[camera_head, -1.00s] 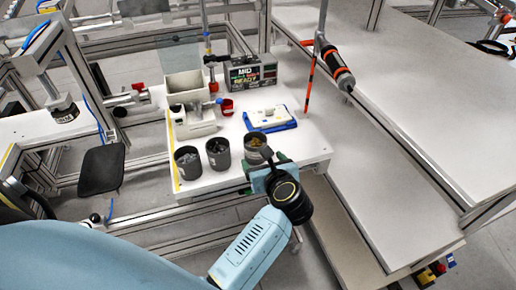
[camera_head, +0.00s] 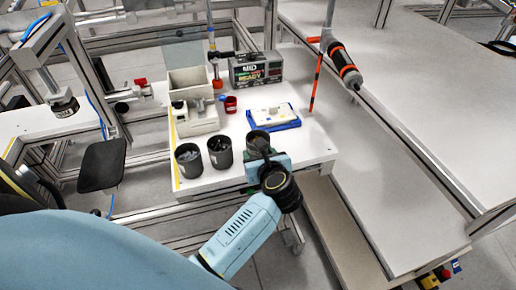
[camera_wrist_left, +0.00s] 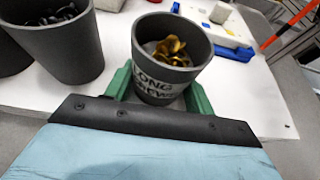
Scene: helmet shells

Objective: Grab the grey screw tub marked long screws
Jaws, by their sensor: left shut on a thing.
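The grey tub marked long screws (camera_wrist_left: 165,88) stands between the green fingers of my left gripper (camera_wrist_left: 160,85) in the left wrist view. The gripper is shut on it, and brass-coloured screws show inside. In the head view the tub (camera_head: 257,138) is at the front right of the white table, partly hidden by my left gripper (camera_head: 262,158). I cannot tell whether its base touches the table. My right gripper is not in view.
Two more dark grey tubs, the left one (camera_head: 188,165) and the middle one (camera_head: 220,158), stand to its left. A blue tray (camera_head: 272,124) lies behind it. A small red cup (camera_head: 231,104) and a beige bin unit (camera_head: 190,90) stand further back. An orange-black tool (camera_head: 343,65) hangs at right.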

